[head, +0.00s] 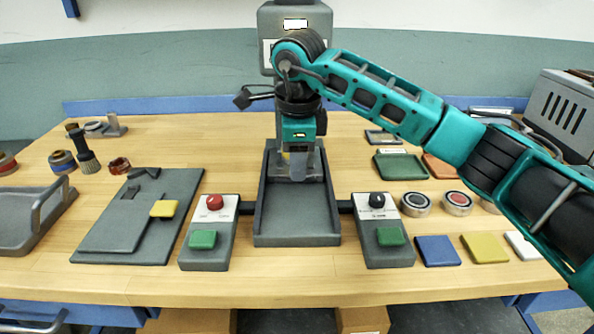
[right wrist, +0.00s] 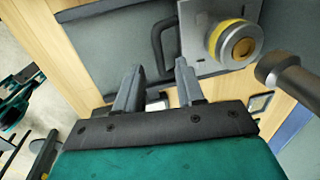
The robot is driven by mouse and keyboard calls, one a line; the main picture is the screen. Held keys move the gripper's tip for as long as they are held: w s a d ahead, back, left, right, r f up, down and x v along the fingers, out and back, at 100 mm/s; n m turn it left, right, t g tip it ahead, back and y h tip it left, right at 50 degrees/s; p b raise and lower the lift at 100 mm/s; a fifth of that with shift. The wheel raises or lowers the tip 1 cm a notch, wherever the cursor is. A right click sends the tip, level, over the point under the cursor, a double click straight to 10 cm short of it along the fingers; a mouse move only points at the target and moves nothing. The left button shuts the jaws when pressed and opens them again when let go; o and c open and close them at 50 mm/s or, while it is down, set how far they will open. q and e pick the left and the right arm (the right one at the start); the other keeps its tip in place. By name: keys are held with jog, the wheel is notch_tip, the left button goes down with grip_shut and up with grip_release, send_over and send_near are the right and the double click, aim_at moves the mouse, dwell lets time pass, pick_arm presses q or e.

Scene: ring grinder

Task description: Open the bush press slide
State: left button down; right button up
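The bush press (head: 293,18) stands at the back middle, partly hidden by my right arm. Its grey tray-like bed (head: 297,212) extends toward me, bare in front. In the right wrist view, the light grey slide plate (right wrist: 192,22) carries a dark U-shaped handle (right wrist: 158,40). A yellow-banded round part (right wrist: 234,42) sits over the plate. My right gripper (right wrist: 158,66) is open, and its two fingers point toward the handle. The handle appears between the fingertips, but contact cannot be told. In the head view this gripper (head: 299,168) is over the back of the bed. My left gripper is not in view.
Two control boxes flank the bed: the left one (head: 221,209) has a red knob, the right one (head: 373,213) a black knob. A grey board with a yellow block (head: 164,209) lies left. Round tins and coloured pads (head: 437,250) lie right.

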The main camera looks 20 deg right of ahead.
jog(key=shift+w+f, duration=0.15)
jog(key=shift+f, duration=0.6)
jog(key=shift+w+f, duration=0.15)
jog(key=shift+f, duration=0.55)
jog(key=shift+c, duration=0.2)
grip_shut()
